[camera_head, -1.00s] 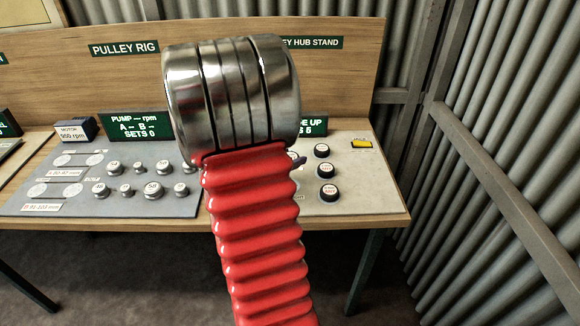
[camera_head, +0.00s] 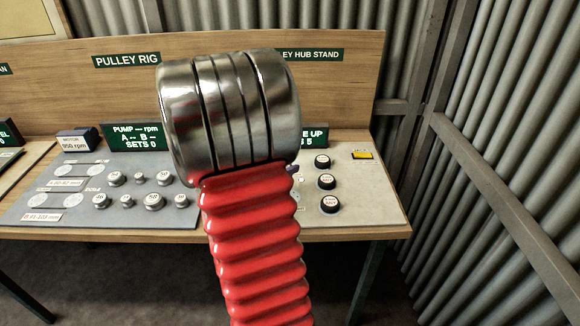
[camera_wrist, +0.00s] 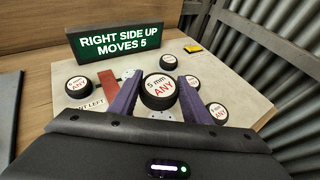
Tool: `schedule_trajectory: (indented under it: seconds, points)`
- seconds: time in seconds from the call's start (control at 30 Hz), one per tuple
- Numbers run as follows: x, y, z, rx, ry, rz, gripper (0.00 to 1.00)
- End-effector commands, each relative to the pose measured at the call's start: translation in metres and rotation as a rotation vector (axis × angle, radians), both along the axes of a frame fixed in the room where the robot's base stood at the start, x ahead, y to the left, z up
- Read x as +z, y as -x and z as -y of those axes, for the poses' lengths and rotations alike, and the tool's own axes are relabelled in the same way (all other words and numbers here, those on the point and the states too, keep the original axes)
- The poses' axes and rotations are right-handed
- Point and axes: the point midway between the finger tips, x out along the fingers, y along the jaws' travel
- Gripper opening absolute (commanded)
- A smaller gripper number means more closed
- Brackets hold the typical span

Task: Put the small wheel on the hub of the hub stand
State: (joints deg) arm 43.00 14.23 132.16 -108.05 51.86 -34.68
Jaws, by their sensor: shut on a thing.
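In the wrist view my gripper (camera_wrist: 158,92) is shut on the small wheel (camera_wrist: 159,88), a black disc with a white top marked "5 mm ANY". A purple finger lies on each side of it. The wheel is over the pale hub stand board (camera_wrist: 235,85); I cannot tell whether it touches anything below. The hub cannot be made out. In the head view my arm hides the held wheel and the left part of the hub stand board (camera_head: 372,195).
Other black discs with white tops sit on the board, one at left (camera_wrist: 78,86) and several at right, such as this disc (camera_wrist: 218,112). A "RIGHT SIDE UP MOVES 5" display (camera_wrist: 118,40) stands behind. A yellow piece (camera_wrist: 193,48) lies at the back. The pulley rig panel (camera_head: 60,205) is at left.

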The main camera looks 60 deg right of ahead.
Motion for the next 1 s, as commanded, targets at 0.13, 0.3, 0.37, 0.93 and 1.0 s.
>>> schedule_trajectory:
  seconds: [0.13, 0.3, 0.37, 0.93, 1.0]
  points:
    - [0.000, -0.043, -0.024, 0.113, 0.006, 0.001, 0.21]
    - [0.000, -0.101, -0.066, 0.276, 0.013, 0.003, 0.21]
    - [-0.001, -0.120, -0.082, 0.334, 0.014, 0.003, 0.21]
    - [-0.007, -0.256, -0.279, 0.884, 0.017, 0.008, 0.21]
    - [-0.008, -0.266, -0.308, 0.953, 0.016, 0.007, 0.21]
